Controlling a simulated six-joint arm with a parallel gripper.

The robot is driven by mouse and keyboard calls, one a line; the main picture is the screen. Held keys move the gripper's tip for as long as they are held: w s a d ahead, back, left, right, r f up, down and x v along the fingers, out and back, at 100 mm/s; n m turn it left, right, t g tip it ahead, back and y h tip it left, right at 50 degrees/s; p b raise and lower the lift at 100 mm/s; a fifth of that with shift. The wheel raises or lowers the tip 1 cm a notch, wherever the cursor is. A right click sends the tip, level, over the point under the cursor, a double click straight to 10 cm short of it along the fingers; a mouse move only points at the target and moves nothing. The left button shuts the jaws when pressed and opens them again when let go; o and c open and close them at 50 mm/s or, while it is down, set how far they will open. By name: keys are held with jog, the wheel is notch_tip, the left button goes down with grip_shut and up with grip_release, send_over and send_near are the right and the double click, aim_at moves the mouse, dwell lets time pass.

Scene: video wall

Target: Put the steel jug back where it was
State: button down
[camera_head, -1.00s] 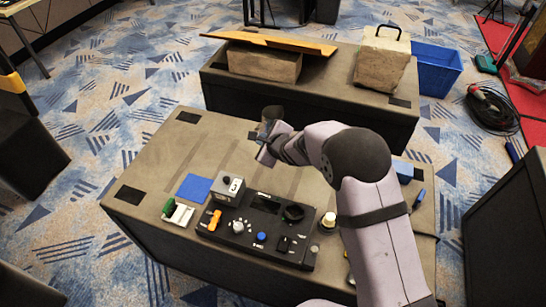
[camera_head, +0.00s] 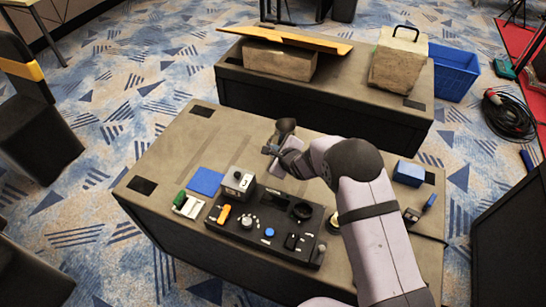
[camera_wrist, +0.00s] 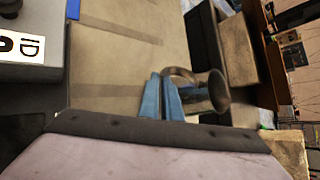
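The steel jug (camera_head: 286,126) is a small dark metal vessel near the back edge of the front table (camera_head: 165,150). In the wrist view the jug (camera_wrist: 217,92) shows its flared rim and a curved handle. My gripper (camera_head: 273,149) is just in front of it in the head view. In the wrist view the blue fingers of my gripper (camera_wrist: 166,97) are close together at the handle, shut on it. I cannot tell whether the jug's base touches the table. Part of the jug is hidden by the fingers and the camera angle.
A black control panel (camera_head: 250,237) with knobs lies on the table's front half, beside a grey box (camera_head: 238,181), a blue square (camera_head: 206,181) and a green-white item (camera_head: 188,204). A blue block (camera_head: 408,173) is at right. The table's left-back area is bare. Another table stands behind.

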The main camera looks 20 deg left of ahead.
jog(key=shift+f+p, duration=0.35)
jog(key=shift+f, duration=1.6)
jog(key=shift+f, duration=0.2)
jog(key=c, duration=2)
grip_release()
jog(key=shift+r, duration=0.15)
jog(key=shift+b+v, duration=0.7)
jog(key=shift+v, duration=5.35)
jog(key=shift+d, duration=0.1)
